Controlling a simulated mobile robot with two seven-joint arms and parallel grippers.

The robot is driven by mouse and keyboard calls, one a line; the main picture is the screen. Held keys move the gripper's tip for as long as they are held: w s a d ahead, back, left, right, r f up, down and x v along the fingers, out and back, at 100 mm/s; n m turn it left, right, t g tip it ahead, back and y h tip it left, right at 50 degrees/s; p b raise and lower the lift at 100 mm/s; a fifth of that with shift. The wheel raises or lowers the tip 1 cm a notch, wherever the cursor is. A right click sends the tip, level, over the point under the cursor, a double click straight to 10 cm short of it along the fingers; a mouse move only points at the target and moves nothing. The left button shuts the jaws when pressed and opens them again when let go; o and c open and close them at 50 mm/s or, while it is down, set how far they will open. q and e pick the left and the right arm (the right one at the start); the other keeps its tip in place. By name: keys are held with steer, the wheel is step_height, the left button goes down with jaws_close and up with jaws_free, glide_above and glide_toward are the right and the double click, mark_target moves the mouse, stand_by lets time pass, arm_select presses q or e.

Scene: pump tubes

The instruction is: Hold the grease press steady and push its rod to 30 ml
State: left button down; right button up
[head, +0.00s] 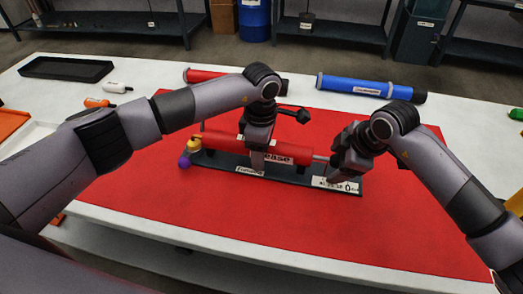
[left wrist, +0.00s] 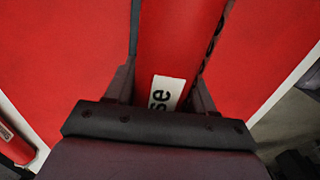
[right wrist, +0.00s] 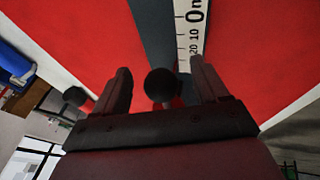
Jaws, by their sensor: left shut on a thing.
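The grease press (head: 218,140) is a red tube labelled "grease", lying on a dark base (head: 285,174). A grey rod (head: 320,158) sticks out of its right end. My left gripper (head: 258,162) is shut around the red tube from above; the tube also shows between its fingers in the left wrist view (left wrist: 180,45). My right gripper (head: 337,172) is at the rod's outer end. In the right wrist view its fingers (right wrist: 163,90) stand open on either side of a dark round knob (right wrist: 160,84), with gaps visible. A white scale (head: 337,185) lies beneath; where the rod reads is hidden.
A yellow and purple part (head: 188,153) is at the base's left end. A blue tube (head: 365,88) and another red tube (head: 205,75) lie behind the red mat (head: 250,225). A black tray (head: 66,68) is at the far left. The mat's front is clear.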

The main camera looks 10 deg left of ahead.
steer(key=v, duration=0.7)
stand_by(0.5)
arm_select(q)
steer(key=shift+c, duration=1.5)
jaws_free()
step_height(320, 180, up, 11)
steer(key=shift+f, duration=0.1)
steer(key=shift+r, duration=0.65)
